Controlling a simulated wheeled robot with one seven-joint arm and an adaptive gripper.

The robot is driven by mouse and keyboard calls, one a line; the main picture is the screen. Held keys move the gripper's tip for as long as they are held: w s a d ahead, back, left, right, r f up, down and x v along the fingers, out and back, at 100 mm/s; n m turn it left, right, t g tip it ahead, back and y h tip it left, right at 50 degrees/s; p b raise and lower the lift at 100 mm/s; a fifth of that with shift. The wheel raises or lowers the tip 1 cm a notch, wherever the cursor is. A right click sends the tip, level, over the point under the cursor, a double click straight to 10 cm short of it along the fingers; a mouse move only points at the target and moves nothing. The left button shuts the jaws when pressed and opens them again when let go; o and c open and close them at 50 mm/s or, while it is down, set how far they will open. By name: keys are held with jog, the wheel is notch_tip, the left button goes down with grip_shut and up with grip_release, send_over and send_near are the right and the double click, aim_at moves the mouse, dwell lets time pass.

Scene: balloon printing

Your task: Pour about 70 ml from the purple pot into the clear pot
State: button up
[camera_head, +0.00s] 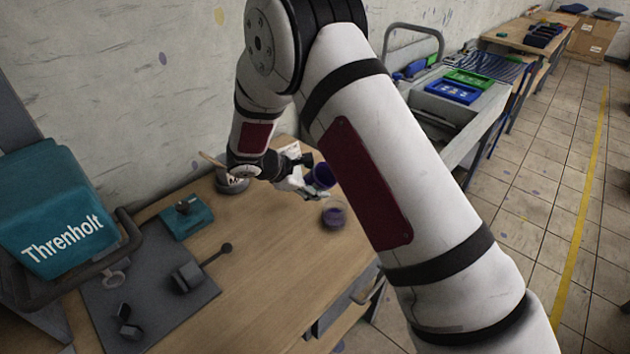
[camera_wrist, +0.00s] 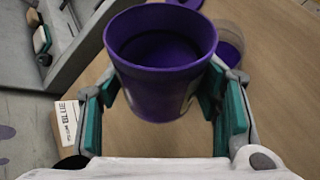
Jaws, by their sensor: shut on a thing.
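The purple pot (camera_head: 322,176) is held in my gripper (camera_head: 305,178) above the table, and it looks somewhat tilted in the head view. In the wrist view the purple pot (camera_wrist: 160,85) sits between both finger pads of my gripper (camera_wrist: 165,105), with dark purple inside. The clear pot (camera_head: 334,216) stands on the table below and in front of the purple pot, with purple in it. It also shows in the wrist view (camera_wrist: 232,48), partly hidden behind the purple pot's right side. No falling stream is visible.
A round grey holder (camera_head: 232,184) and a teal block (camera_head: 187,217) stand left of my gripper. A grey mat (camera_head: 140,290) with dark tools lies at the front left. A white card reading BLUE (camera_wrist: 68,125) shows at left. The table's right front is bare.

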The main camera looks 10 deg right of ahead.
jog(key=shift+r+m+t+y+p, duration=0.15)
jog(key=shift+m+t+y+p, duration=0.75)
jog(key=shift+p, duration=0.8)
dwell(1.9)
jog(key=shift+s+d+m+t+y+p, duration=0.15)
jog(key=shift+t+y+p, duration=0.2)
jog(key=shift+p, duration=0.8)
jog(key=shift+a+m+t+y+p, duration=0.15)
jog(key=shift+t+y+p, duration=0.2)
jog(key=shift+p, duration=0.8)
dwell(1.4)
jog(key=shift+b, duration=0.3)
jog(key=shift+w+g+b, duration=0.3)
jog(key=shift+w+b, duration=0.05)
jog(key=shift+b, duration=0.55)
jog(key=shift+n+g+h+b, duration=0.3)
jog(key=shift+n+h+b, duration=0.1)
jog(key=shift+b, duration=0.45)
